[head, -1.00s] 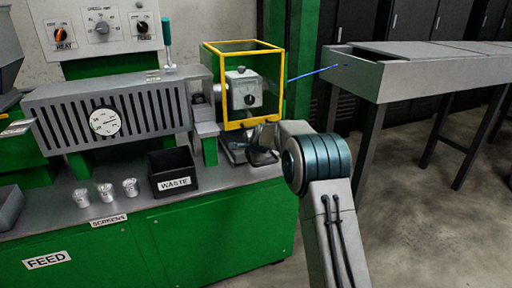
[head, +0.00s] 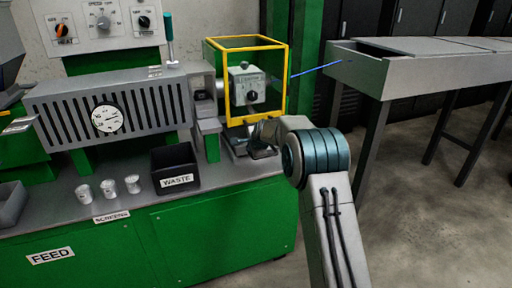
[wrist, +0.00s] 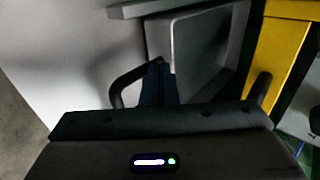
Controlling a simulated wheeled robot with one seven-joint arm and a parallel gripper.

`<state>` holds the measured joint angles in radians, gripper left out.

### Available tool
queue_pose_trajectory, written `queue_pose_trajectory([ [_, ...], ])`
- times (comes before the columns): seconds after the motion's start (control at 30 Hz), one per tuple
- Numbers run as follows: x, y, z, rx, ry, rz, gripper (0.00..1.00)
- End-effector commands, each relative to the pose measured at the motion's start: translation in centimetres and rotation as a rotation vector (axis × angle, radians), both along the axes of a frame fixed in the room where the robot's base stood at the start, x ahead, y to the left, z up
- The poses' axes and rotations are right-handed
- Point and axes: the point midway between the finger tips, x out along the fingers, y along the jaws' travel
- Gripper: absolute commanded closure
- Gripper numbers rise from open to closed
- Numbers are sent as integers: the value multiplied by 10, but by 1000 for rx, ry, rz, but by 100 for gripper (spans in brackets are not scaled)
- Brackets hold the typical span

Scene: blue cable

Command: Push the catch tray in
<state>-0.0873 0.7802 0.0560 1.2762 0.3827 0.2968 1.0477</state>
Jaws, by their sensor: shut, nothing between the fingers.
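The catch tray (head: 236,146) is a grey metal tray low under the yellow-framed guard, at the end of the bench. My arm hides part of it. In the wrist view a grey tray-like part with a raised rim (wrist: 205,45) lies just ahead of the fingers. My gripper (wrist: 160,70) is shut and empty, its dark fingertips close to the near edge of that part. I cannot tell whether they touch. In the head view my gripper (head: 262,150) is at the front of the guard, partly hidden by my wrist.
A blue cable (head: 320,69) runs right to a long grey trough (head: 400,72). Floor at right is clear.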

Motion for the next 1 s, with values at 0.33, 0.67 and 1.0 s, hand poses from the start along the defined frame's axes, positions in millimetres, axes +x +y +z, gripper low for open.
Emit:
queue_pose_trajectory([
  [0.33,-47,-13,35,0,-4,5,100],
  [0.67,-80,-24,66,0,-3,5,100],
  [1.0,-131,-33,129,-121,16,122,100],
])
